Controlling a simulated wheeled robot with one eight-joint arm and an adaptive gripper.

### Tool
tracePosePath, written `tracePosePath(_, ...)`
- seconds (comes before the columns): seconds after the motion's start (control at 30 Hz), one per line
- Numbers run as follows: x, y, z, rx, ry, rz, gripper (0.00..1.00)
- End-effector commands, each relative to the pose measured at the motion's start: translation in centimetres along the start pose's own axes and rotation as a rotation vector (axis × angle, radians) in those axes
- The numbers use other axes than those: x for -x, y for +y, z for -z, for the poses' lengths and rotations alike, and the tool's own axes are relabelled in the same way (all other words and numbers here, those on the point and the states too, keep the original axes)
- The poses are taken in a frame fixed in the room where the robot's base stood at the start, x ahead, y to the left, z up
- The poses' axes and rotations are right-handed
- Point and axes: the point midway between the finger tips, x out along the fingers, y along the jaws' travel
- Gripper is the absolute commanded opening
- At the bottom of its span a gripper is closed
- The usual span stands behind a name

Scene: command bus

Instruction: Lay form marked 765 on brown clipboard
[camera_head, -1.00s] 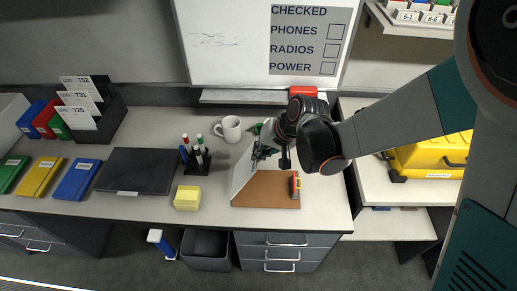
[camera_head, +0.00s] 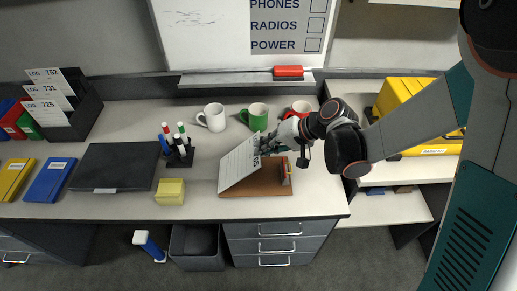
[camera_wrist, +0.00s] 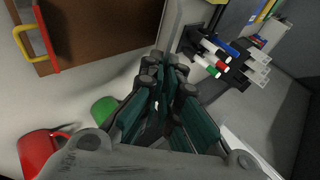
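My gripper (camera_head: 264,146) is shut on the top edge of a white form (camera_head: 238,165). The form is tilted, and its lower part reaches down to the left side of the brown clipboard (camera_head: 270,184). Dark digits near its held edge are too small to read surely. The clipboard lies on the counter with its clip (camera_head: 286,172) on the right side. In the wrist view, the fingers (camera_wrist: 168,85) are close together, the form is seen nearly edge-on, and the clipboard (camera_wrist: 105,30) shows at upper left with its red and yellow clip (camera_wrist: 38,45).
A white mug (camera_head: 212,117), a green mug (camera_head: 256,117) and a red mug (camera_head: 300,107) stand behind. A marker holder (camera_head: 180,156), yellow block (camera_head: 170,192) and black folder (camera_head: 114,167) are to the left. A rack (camera_head: 87,117) holds other forms.

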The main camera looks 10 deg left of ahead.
Motion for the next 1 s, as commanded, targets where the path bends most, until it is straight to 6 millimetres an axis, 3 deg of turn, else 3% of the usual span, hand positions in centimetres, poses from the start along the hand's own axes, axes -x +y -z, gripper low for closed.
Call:
tracePosePath(0.7,-0.7,5.2,-0.1,-0.058,0.002,0.218,0.00)
tracePosePath(1.0,-0.8,6.4,-0.1,-0.075,0.000,0.296,0.00)
